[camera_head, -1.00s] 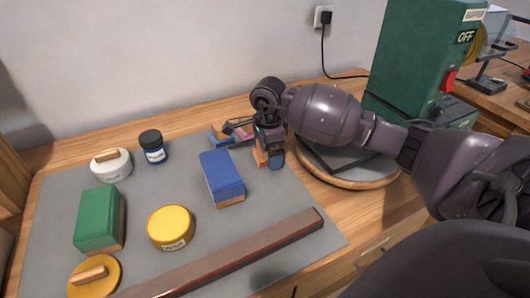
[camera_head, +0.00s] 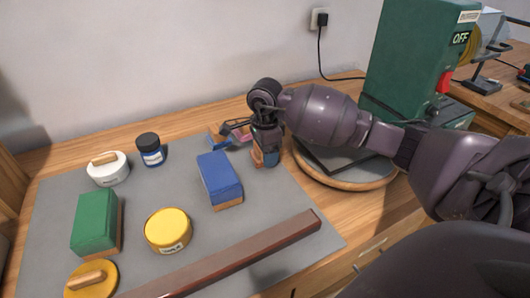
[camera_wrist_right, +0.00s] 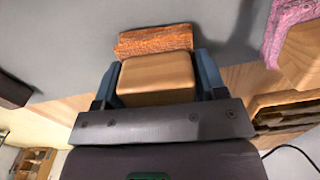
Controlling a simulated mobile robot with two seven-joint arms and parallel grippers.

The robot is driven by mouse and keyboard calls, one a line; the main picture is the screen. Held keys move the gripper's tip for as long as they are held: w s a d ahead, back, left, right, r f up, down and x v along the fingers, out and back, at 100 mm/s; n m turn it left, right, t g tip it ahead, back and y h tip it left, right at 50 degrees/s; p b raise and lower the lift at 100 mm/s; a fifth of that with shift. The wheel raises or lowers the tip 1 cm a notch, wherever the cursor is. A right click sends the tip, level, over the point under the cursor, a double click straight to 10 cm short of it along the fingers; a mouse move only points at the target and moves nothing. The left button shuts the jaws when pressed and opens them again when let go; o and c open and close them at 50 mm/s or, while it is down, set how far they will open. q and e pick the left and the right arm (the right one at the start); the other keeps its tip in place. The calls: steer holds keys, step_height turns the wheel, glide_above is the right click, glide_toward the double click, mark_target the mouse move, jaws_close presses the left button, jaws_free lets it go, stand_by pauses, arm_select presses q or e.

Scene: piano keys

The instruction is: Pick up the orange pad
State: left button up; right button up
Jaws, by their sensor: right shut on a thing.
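The orange pad (camera_wrist_right: 155,40) has a rough orange face on a pale wooden block (camera_wrist_right: 157,75). In the right wrist view my right gripper (camera_wrist_right: 155,82) is shut on this block, with one finger on each side, and the orange face points away from the palm. In the head view my right gripper (camera_head: 266,158) is at the right edge of the grey mat. Only a sliver of the orange pad shows there (camera_head: 257,156); the rest is hidden behind the gripper. I cannot tell whether the pad touches the mat. My left gripper is not in view.
The grey mat (camera_head: 145,207) carries a blue block (camera_head: 219,177), a green block (camera_head: 95,220), yellow and white tins, a dark jar (camera_head: 149,148) and a long brown bar (camera_head: 235,257). A pink pad (camera_wrist_right: 287,18) is close by. A round board and green machine (camera_head: 415,60) stand right.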

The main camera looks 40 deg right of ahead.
step_height(320, 180, up, 20)
steer(key=p, duration=0.2)
steer(key=shift+f+p, duration=0.2)
steer(key=shift+p, duration=0.1)
steer(key=o, duration=0.3)
steer(key=shift+c, duration=1.1)
